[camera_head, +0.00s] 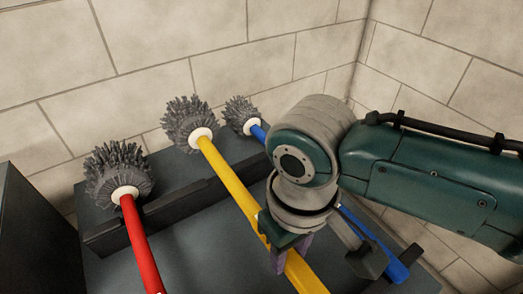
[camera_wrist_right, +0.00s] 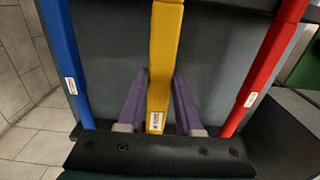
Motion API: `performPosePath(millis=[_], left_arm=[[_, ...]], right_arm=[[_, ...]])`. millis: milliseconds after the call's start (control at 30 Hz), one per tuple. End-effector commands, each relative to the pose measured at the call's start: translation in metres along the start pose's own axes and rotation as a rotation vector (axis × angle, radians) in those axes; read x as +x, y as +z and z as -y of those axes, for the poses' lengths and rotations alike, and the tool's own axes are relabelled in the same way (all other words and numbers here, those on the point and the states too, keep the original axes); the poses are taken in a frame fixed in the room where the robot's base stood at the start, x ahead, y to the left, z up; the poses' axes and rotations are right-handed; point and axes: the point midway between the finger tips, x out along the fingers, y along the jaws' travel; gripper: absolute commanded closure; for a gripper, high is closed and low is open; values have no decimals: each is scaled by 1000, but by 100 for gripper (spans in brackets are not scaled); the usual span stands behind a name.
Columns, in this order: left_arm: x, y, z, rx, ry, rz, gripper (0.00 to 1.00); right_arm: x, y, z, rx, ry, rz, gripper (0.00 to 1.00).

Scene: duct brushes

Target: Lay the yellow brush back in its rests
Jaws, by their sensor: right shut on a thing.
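The yellow brush (camera_head: 232,183) has a long yellow handle, a white collar and a grey bristle head at the back. It lies between the red and blue brushes, its handle running towards the front. My right gripper (camera_head: 287,258) is shut on the handle; in the right wrist view its purple fingers stand on both sides of the yellow handle (camera_wrist_right: 165,45). The handle passes above the dark back rest bar (camera_head: 160,205); I cannot tell whether it touches it. The front rest (camera_head: 366,262) is partly hidden by my arm. My left gripper is not in view.
The red brush (camera_head: 140,245) lies to the left and the blue brush (camera_head: 258,132) to the right, partly behind my arm. All are over a dark grey bench top (camera_head: 195,250). Pale block walls (camera_head: 150,40) close off the back and right. A dark box stands at the left edge.

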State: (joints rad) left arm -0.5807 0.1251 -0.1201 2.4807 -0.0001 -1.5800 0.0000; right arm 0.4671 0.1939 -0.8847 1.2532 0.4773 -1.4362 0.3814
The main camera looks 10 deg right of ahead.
Motion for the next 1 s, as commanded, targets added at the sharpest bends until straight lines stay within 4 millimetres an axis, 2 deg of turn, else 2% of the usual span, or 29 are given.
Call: performPosePath(millis=[33,233,533,700,1000], left_arm=[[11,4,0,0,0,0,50],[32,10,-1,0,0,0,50],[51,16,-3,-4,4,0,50],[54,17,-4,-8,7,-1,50],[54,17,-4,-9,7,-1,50]], right_arm=[[11,0,0,0,0,-1,100],[31,0,0,-1,0,-1,100],[59,0,0,0,0,1,100],[66,0,0,0,-1,0,100],[65,0,0,0,-1,0,100]])
